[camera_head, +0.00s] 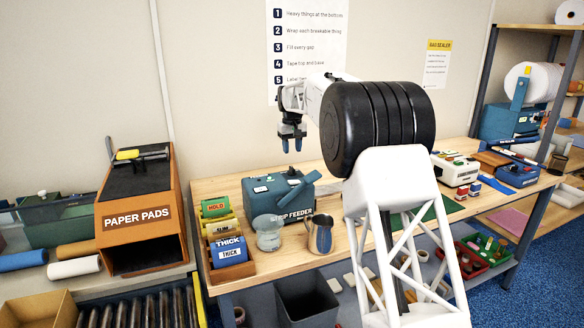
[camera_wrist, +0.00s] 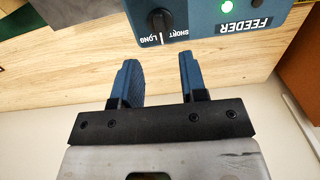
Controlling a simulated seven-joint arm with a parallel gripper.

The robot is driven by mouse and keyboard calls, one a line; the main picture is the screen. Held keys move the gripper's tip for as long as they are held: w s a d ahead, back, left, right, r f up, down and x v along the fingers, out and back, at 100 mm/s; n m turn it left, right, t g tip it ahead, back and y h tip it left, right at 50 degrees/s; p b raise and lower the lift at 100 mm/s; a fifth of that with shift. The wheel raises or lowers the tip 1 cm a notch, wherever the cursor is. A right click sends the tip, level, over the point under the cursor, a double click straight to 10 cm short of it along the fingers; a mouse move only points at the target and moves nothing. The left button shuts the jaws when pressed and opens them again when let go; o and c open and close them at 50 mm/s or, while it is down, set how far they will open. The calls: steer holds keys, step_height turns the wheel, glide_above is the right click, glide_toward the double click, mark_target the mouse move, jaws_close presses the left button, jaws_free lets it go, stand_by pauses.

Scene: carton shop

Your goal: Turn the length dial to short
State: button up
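The teal strip feeder (camera_head: 278,196) stands on the wooden bench; the wrist view shows part of its panel (camera_wrist: 212,22), upside down. I cannot tell for sure which word the dial points at. My gripper (camera_head: 291,146) is above the feeder in the head view. In the wrist view my gripper (camera_wrist: 158,66) has its two blue fingers apart with nothing between them, short of the dial and not touching it.
A white machine (camera_head: 456,171) stands farther right.

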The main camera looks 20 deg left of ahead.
mark_target(292, 168)
steer(key=shift+f, duration=0.2)
steer(key=shift+f, duration=3.75)
steer(key=shift+c, duration=0.3)
jaws_close()
